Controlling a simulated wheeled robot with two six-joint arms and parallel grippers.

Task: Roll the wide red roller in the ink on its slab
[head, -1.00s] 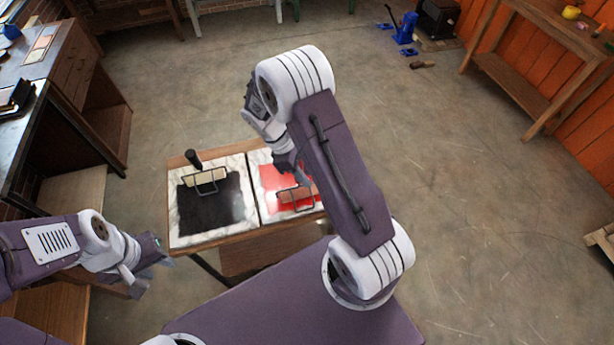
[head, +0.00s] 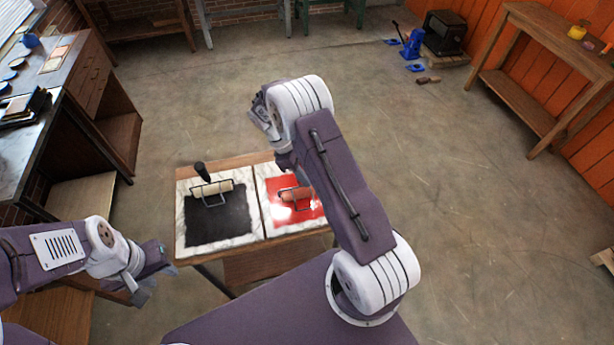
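The wide red roller (head: 297,194) stands on the red ink (head: 306,211) of the right marble slab (head: 262,218), its wire frame showing. Its handle is hidden behind my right arm's wrist. My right gripper (head: 286,163) is just above the roller's frame, mostly hidden; it seems shut on the handle, as the roller moves with it. My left gripper (head: 153,275) is open and empty, left of the slabs and apart from them.
A pale roller (head: 212,189) with an upright dark handle rests at the back of black ink (head: 218,219) on the left slab (head: 184,226). A workbench (head: 62,95) stands at left, a wooden table (head: 548,50) at back right. The floor between is mostly clear.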

